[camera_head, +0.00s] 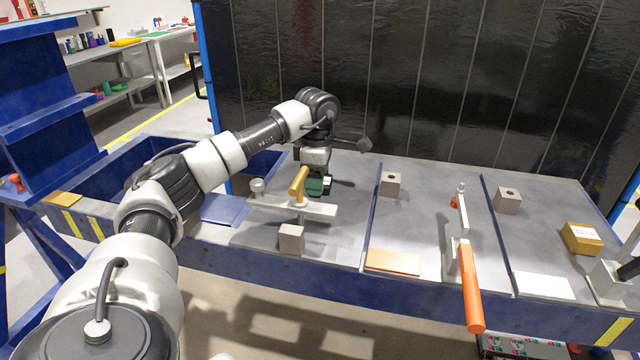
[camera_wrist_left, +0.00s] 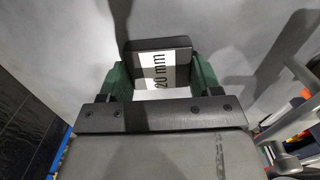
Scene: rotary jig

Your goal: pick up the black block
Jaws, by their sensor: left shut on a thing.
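The black block (camera_wrist_left: 158,45) shows in the left wrist view, with a white label reading "20 mm" on its face. It sits between the green fingers of my left gripper (camera_wrist_left: 160,78), which are shut on it. In the head view my left gripper (camera_head: 318,187) points down at the grey table, behind the clamp with the yellow handle. The block is mostly hidden there by the fingers and the clamp, and I cannot tell whether it touches the table. My right gripper is not in view.
The yellow-handled clamp (camera_head: 299,187) stands just in front of my left gripper. Grey blocks (camera_head: 291,238) (camera_head: 390,184) (camera_head: 507,200), an orange-handled clamp (camera_head: 470,285) and a yellow box (camera_head: 582,238) are on the table. A dark curtain (camera_head: 430,80) stands behind.

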